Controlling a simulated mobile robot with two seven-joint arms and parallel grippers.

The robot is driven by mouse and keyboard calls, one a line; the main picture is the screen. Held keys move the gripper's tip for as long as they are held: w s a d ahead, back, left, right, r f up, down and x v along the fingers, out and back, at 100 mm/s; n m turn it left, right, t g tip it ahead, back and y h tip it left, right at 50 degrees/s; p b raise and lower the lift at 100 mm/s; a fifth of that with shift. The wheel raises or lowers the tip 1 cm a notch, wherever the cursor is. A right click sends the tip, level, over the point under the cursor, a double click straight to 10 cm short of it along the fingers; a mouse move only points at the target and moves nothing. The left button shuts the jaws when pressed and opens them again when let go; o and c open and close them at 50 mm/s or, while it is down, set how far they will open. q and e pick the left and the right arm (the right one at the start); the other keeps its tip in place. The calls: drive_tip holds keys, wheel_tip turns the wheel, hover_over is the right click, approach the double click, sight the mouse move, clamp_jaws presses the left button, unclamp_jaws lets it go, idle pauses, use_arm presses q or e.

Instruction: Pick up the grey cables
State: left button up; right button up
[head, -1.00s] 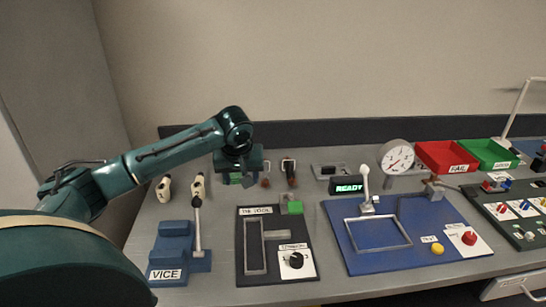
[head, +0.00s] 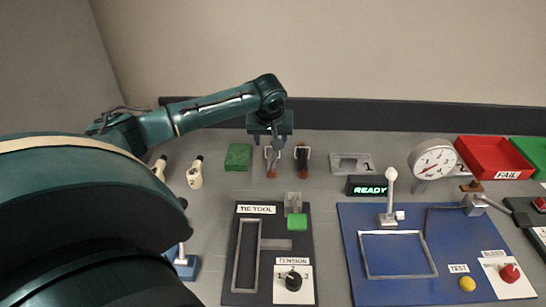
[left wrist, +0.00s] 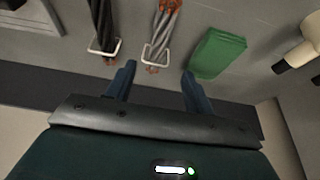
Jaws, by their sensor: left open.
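The grey cables (head: 271,163) are a small bundle with reddish ends, lying at the back of the bench with a white loop. In the left wrist view the grey bundle (left wrist: 161,32) shows its white loop just beyond and between my fingertips. My left gripper (head: 275,141) is above the bundle's back end and partly hides it. In the left wrist view the left gripper (left wrist: 158,85) has its fingers apart with nothing between them. A second, darker bundle (head: 302,161) with its own loop lies just right in the head view. My right gripper is not in view.
A green block (head: 237,157) lies left of the bundles, and cream-handled tools (head: 195,173) further left. A metal plate (head: 352,163) and READY display (head: 369,187) stand right. The black tie tool board (head: 301,248) lies in front. A dark back rail (head: 345,112) runs behind.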

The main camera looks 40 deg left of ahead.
sight(272, 153)
use_arm(q)
drive_tip(key=x, duration=0.5)
drive_tip(key=p+x, duration=0.1)
drive_tip(key=x, duration=0.1)
drive_tip(key=shift+w+f, duration=0.25)
drive_tip(key=shift+w, duration=0.15)
clamp_jaws()
